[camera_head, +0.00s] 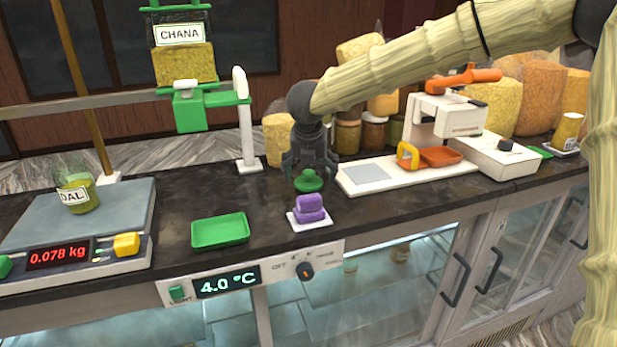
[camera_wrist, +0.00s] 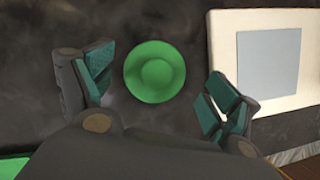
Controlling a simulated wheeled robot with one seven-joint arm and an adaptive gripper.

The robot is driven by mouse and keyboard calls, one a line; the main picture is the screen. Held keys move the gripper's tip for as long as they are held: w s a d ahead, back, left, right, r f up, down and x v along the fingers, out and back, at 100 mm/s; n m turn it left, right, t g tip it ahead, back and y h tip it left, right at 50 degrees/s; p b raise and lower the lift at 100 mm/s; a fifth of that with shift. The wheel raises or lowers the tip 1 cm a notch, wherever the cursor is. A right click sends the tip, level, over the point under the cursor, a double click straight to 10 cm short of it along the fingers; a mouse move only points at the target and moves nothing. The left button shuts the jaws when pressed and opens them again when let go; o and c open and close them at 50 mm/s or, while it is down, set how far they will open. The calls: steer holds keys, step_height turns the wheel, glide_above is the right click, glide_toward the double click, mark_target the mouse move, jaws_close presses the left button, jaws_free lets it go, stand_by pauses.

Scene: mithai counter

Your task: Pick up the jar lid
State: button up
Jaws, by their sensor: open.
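In the wrist view the lid (camera_wrist: 155,72) shows from above, lying between and slightly beyond my open fingers. My gripper (camera_head: 310,168) points down over the lid in the head view, with its fingertips close above or around it. In the wrist view my gripper (camera_wrist: 157,90) has its two teal-padded fingers spread apart, with gaps on both sides of the lid. I cannot tell the exact height between fingertips and lid.
A purple block (camera_head: 309,208) on a white tile stands just in front of the lid. A green tray (camera_head: 220,231) lies to the left. The white machine base (camera_head: 410,174) is close on the right, also in the wrist view (camera_wrist: 297,62). A scale (camera_head: 110,215) holds a DAL jar (camera_head: 77,196).

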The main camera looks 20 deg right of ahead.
steer(key=shift+f, duration=0.1)
steer(key=shift+w+f, duration=0.55)
steer(key=shift+w, duration=0.2)
steer(key=shift+c, duration=0.5)
steer(key=shift+s+r, duration=0.25)
steer(key=shift+s, duration=0.15)
steer(key=c, duration=0.7)
steer(key=shift+c, duration=0.8)
steer(key=shift+w+f, duration=0.1)
